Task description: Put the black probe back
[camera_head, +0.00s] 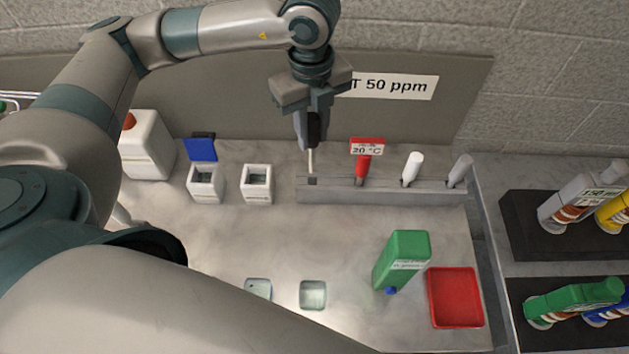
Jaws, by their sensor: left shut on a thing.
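My left gripper (308,138) points down and is shut on the black probe (315,128). The probe hangs upright with its pale thin tip (310,160) downward. The tip is over the left end of the grey probe rack (333,190), just above or entering a dark slot there; I cannot tell which. The gripper's fingers hide part of the black handle. My right gripper is not in view.
Two small white holders (257,184) and a white canister (148,145) stand left of the rack. A sign board (430,120) rises behind. The middle of the bench is clear.

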